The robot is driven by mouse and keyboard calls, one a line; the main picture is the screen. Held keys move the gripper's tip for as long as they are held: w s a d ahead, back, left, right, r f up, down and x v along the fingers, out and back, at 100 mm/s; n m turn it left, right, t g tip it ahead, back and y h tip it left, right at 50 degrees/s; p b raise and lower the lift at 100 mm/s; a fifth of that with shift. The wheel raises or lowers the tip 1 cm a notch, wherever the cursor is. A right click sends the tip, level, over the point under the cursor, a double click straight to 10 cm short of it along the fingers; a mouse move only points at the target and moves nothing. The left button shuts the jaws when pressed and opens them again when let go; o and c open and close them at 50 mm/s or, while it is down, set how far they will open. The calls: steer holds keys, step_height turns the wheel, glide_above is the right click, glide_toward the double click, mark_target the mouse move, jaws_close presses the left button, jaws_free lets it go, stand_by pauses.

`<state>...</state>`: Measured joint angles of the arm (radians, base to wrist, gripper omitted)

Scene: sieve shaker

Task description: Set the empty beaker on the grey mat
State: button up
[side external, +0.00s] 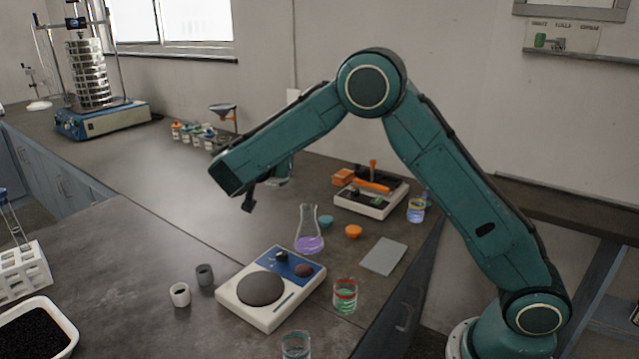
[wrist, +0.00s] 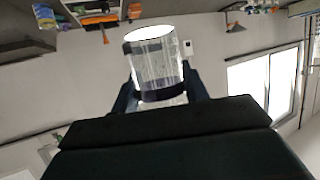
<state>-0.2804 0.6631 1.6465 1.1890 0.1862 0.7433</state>
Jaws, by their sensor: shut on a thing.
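A clear empty glass beaker (wrist: 155,62) is held between the two dark fingers of my gripper (wrist: 160,90) in the wrist view. The fingers press on opposite sides of it. In the side view, my gripper is largely hidden behind my forearm, with a bit of clear glass (side external: 281,179) showing beside it, high above the bench. The grey mat (side external: 384,256) lies flat and bare on the bench, to the right of and below the gripper in the side view.
Near the mat are an orange bowl (side external: 353,231), a purple-liquid flask (side external: 309,242), a red-and-green beaker (side external: 345,296) and a blue-liquid beaker (side external: 416,211). A round-plated device (side external: 270,290) stands left of the mat. A sieve shaker (side external: 90,85) stands far left.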

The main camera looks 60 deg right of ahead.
steer(key=shift+s+d+r, duration=0.2)
steer(key=shift+d+r, duration=0.05)
steer(key=shift+r, duration=0.35)
steer(key=shift+s+d+r, duration=0.15)
steer(key=shift+d+r, duration=0.1)
steer(key=shift+r, duration=0.3)
steer(key=s+d+m+g, duration=0.55)
steer(key=s+d, duration=0.25)
steer(key=s, duration=0.3)
steer(key=s+d+m+g, duration=0.4)
steer(key=s+d+g, duration=0.2)
steer(key=s+d, duration=0.4)
steer(key=shift+t, duration=0.25)
steer(key=f, duration=0.1)
steer(key=a+f, duration=0.1)
steer(key=f, duration=0.3)
steer(key=shift+s+a+f, duration=0.1)
steer(key=shift+s+a, duration=0.05)
steer(key=shift+s, duration=0.15)
steer(key=shift+f, duration=0.1)
glide_above(384, 255)
step_height(384, 255, down, 16)
steer(key=shift+f, duration=0.1)
steer(key=shift+f, duration=1.75)
